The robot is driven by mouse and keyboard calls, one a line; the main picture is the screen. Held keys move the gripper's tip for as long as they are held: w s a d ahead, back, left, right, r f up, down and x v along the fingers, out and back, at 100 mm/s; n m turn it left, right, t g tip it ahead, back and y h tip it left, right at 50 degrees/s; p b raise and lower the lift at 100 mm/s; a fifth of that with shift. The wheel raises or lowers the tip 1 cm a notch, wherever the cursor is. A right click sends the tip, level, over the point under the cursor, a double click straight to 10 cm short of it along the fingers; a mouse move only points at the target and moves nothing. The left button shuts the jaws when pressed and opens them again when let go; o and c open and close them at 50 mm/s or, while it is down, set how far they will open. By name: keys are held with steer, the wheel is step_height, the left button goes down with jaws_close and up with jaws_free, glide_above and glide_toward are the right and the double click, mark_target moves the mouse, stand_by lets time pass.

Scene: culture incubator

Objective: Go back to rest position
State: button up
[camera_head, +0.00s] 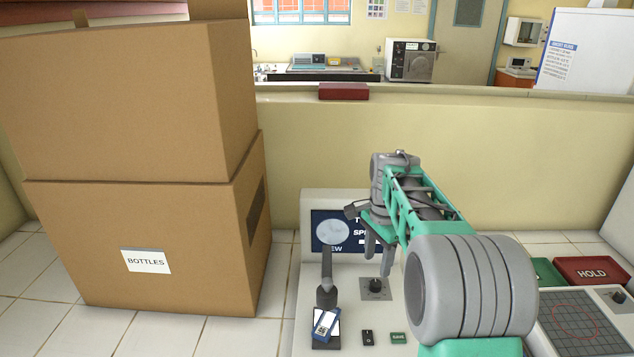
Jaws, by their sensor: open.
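My gripper (379,256) hangs at the end of my green and grey arm, right of the middle of the view. Its fingers point down, open, with nothing seen between them. My arm hides part of the screen and the device's right side. I cannot tell the exact gap between the fingers and the device.
Stacked cardboard boxes (150,225) fill the left. A red HOLD tray (592,271) and a gridded panel (575,322) lie right. A low wall (330,150) stands behind.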

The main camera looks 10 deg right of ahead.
steer(key=s+a+r+n+t, duration=0.1)
steer(key=s+a+r+n, duration=0.1)
steer(key=s+a+n, duration=0.3)
steer(key=s+a+r+n+t, duration=0.1)
steer(key=s+a+r+n, duration=0.15)
steer(key=s, duration=0.45)
steer(key=s+a+f+n+t, duration=0.1)
steer(key=s+a+f+n, duration=0.2)
steer(key=s+f+n, duration=0.2)
steer(key=s+n, duration=0.2)
steer(key=s, duration=0.2)
steer(key=shift+s, duration=0.25)
steer(key=shift+n, duration=0.25)
